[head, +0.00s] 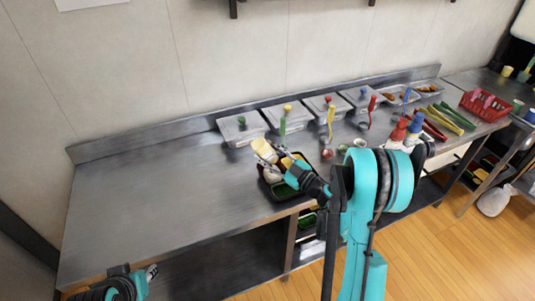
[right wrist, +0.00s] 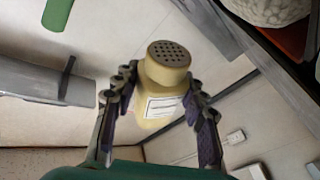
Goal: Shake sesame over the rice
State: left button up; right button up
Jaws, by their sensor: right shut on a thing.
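My right gripper (head: 272,160) is shut on a pale yellow shaker (head: 262,148), held tilted above the dark bento tray (head: 283,199). In the right wrist view, the gripper (right wrist: 160,105) has one finger on each side of the shaker (right wrist: 163,82). The shaker has a perforated cap and a white label. White rice (right wrist: 270,9) shows at the top right of that view; the gripper partly hides the tray in the head view. No falling sesame is visible. My left gripper (head: 152,272) is low at the left, near the counter's front edge; its jaws are too small to read.
The left half of the counter (head: 160,200) is clear.

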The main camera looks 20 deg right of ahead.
notch_tip(320, 180, up, 3)
jog(key=shift+f+p, duration=0.15)
jog(key=shift+p, duration=0.45)
jog(key=shift+f, duration=0.1)
jog(key=shift+f+b, duration=0.45)
jog(key=shift+b, duration=0.05)
notch_tip(320, 180, down, 2)
jog(key=shift+f+b, duration=0.2)
jog(key=shift+b, duration=0.5)
jog(key=shift+f, duration=0.2)
jog(key=shift+r+p, duration=1.2)
jog(key=shift+r, duration=0.75)
jog(key=shift+f, duration=0.1)
